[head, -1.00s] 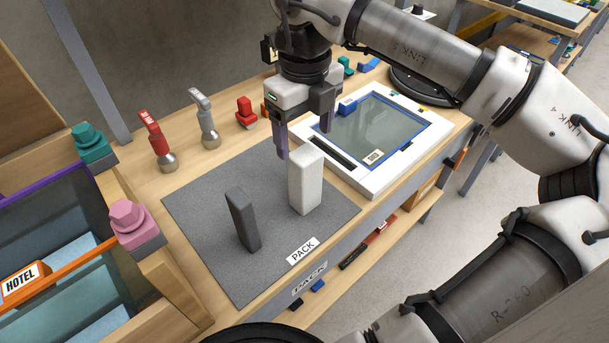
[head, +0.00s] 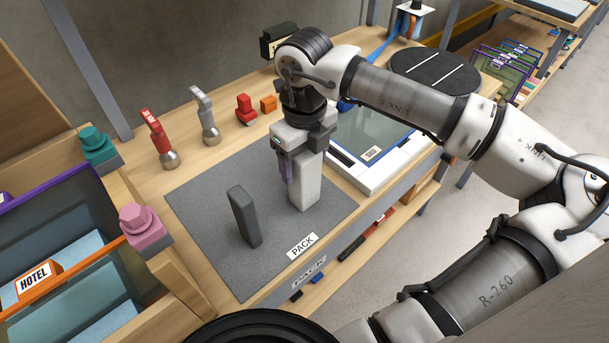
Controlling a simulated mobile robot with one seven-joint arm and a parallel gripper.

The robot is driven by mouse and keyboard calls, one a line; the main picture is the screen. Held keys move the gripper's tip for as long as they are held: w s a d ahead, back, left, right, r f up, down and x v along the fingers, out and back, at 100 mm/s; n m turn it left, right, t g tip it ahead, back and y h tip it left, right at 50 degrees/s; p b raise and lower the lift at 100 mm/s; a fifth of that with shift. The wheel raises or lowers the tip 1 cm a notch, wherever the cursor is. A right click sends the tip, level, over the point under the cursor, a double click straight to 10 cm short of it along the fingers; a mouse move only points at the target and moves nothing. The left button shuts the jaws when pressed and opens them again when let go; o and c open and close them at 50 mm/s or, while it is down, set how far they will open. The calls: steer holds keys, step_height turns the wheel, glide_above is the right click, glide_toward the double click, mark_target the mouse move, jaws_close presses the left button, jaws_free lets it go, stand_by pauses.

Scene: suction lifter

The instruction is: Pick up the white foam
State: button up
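The white foam (head: 307,188) is an upright pale block on the grey mat (head: 213,218) in the head view. My gripper (head: 299,168) points down over its upper part and hides its top. One purple-grey finger lies along the foam's left side; the other finger is mostly hidden behind the gripper body and foam. I cannot tell whether the fingers press on the foam or leave a gap. The foam's base still appears to rest on the mat.
A dark grey block (head: 244,217) stands upright on the mat, left of the foam. A white-framed screen panel (head: 372,179) lies close on the right. Red (head: 158,140) and grey (head: 206,117) handled tools stand behind the mat. The mat's left part is clear.

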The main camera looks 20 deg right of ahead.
steer(key=c, duration=1)
steer(key=shift+c, duration=0.2)
